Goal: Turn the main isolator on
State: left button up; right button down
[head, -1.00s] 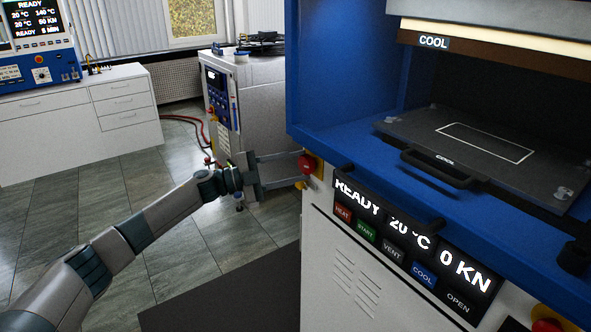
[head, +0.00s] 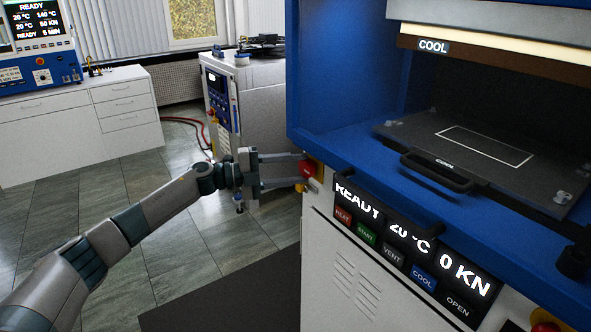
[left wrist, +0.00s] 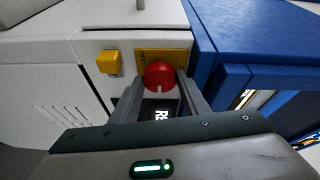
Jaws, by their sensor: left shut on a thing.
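The main isolator is a red rotary knob (head: 307,168) on a yellow plate at the left corner of the blue and white press. It also shows in the left wrist view as a round red knob (left wrist: 159,76) with a pale mark, in front of its yellow plate (left wrist: 179,57). My left gripper (head: 302,172) reaches it from the left, and its fingers (left wrist: 160,90) are shut on the knob's two sides. My right gripper is not in view.
A yellow block (left wrist: 109,62) sits beside the knob on the white panel. The press's display (head: 410,240) reads READY, 20 °C, 0 KN, above coloured buttons. A handled platen (head: 480,150) lies in the press opening. A white cabinet (head: 245,120) stands behind; open floor lies left.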

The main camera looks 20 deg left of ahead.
pick_arm(q)
jog(key=o, duration=1.1)
jog(key=shift+f, duration=0.15)
jog(key=shift+c, duration=0.2)
